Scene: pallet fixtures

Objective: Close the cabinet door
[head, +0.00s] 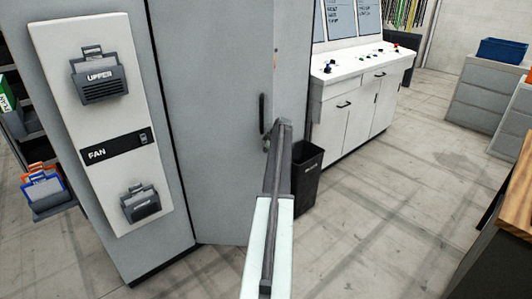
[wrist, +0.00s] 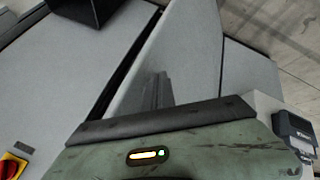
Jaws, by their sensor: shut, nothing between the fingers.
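The grey cabinet (head: 172,150) stands at the left in the head view. Its door (head: 225,100) is a tall grey panel with a dark vertical handle (head: 262,113) near its right edge. My gripper (head: 281,128) is shut and empty, just right of and below the handle; I cannot tell whether it touches the door. In the wrist view a pale grey panel (wrist: 185,45) stands ahead with a dark gap along its left edge. I cannot tell how far the door stands open.
A black bin (head: 306,175) stands right of my arm. Behind it is a white console cabinet (head: 350,110). A white panel marked FAN (head: 80,120) is on the cabinet's left face. Open floor (head: 400,200) lies to the right. A red and yellow switch (wrist: 12,165) shows in the wrist view.

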